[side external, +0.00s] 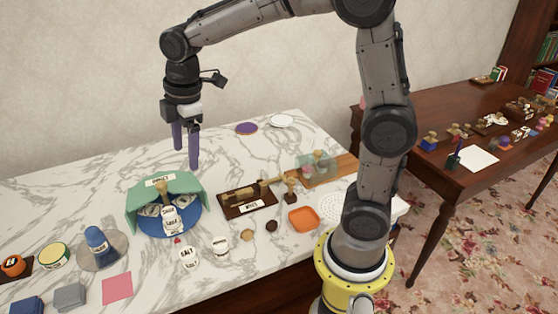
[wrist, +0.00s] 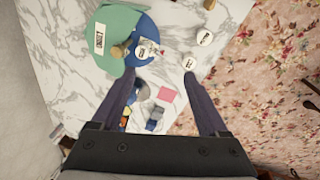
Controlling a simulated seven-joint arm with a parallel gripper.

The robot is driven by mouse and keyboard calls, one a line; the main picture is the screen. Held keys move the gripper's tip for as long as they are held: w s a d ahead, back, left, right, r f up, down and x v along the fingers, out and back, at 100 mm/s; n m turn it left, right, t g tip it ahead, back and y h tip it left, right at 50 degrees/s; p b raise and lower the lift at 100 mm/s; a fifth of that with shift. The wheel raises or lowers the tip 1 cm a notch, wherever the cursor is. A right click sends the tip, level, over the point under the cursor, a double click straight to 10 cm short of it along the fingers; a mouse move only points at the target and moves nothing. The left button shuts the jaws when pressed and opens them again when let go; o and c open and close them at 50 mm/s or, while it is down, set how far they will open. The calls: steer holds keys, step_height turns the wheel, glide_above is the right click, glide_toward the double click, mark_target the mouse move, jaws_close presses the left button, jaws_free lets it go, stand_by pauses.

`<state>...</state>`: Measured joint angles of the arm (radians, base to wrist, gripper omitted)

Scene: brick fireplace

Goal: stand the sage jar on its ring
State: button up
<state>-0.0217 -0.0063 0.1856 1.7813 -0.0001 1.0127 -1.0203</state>
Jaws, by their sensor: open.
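A small white labelled jar (side external: 169,223) is at the blue round plate (side external: 191,226), beside a wooden knob; its label is too small to read surely, but it may be the sage jar. It also shows in the wrist view (wrist: 146,48). A white piece labelled like SALT (side external: 188,255) and a white pot (side external: 221,244) stand in front of the plate. I cannot make out the jar's ring. My gripper (side external: 186,158) is open and empty, high above the table behind the plate; its fingers (wrist: 159,75) are spread in the wrist view.
A green cloth (side external: 140,204) partly covers the plate. A dark wooden stand (side external: 236,211), an orange dish (side external: 303,219), a blue cone-like piece on a grey disc (side external: 97,241) and a pink square (side external: 117,288) lie around. The marble behind the cloth is mostly clear.

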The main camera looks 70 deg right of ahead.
steer(key=s+r+m+t, duration=0.1)
steer(key=s+m+t, duration=0.2)
steer(key=s+m, duration=0.9)
steer(key=s, duration=0.9)
steer(key=shift+d+t, duration=0.3)
steer(key=shift+d, duration=0.1)
